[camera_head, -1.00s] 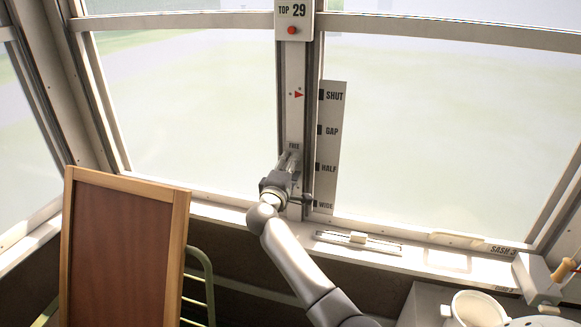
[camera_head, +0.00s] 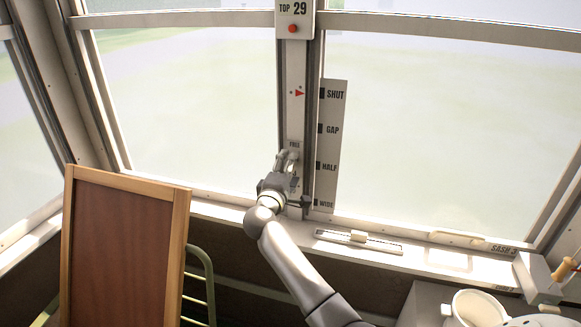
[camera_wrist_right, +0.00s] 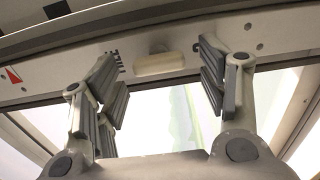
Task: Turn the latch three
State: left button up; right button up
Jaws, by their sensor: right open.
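A cream oblong knob, which looks like the latch (camera_wrist_right: 160,64), sits on the white post between the window panes. In the right wrist view it lies between my two spread fingers, nearer the left fingertip, and I see no clear contact. In the head view my right gripper (camera_head: 287,157) is at the lower part of the post, just below the label FREE (camera_head: 294,145), and hides the knob. My right gripper also shows in the wrist view (camera_wrist_right: 165,75), open and empty. My left gripper is out of view.
A strip marked SHUT, GAP, HALF, WIDE (camera_head: 331,140) stands right of the post. A sill slider (camera_head: 358,239) and SASH 3 label (camera_head: 488,247) lie right. A wood-framed board (camera_head: 122,250) leans at left. A white mug (camera_head: 478,308) stands lower right.

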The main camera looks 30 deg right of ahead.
jog(key=v, duration=1)
jog(key=shift+s+a, duration=0.15)
jog(key=s+a+f+n+g+y, duration=0.1)
jog(key=s+a+f+y, duration=0.15)
jog(key=f, duration=0.85)
jog(key=s+a+f+n+g+y, duration=0.1)
jog(key=f+y, duration=0.2)
jog(key=f, duration=0.8)
jog(key=s+a+f+n+g+y, duration=0.1)
jog(key=s+a+f+y, duration=0.1)
jog(key=f, duration=1)
jog(key=s+a+f+m+g+y, duration=0.2)
jog(key=s+a+f+g+y, duration=0.15)
jog(key=s+f, duration=1.4)
jog(key=s+f+m+g+y, duration=0.1)
jog(key=s+f, duration=0.5)
jog(key=s, duration=0.9)
jog(key=s+f+m+g+y, duration=0.1)
jog(key=s+f+m+g, duration=0.2)
jog(key=s, duration=1.2)
notch_tip(320, 180, down, 4)
jog(key=m, duration=0.2)
jog(key=shift+s+a+r+m+y, duration=0.15)
jog(key=shift+a+m+y, duration=0.15)
jog(key=shift+a+m, duration=0.1)
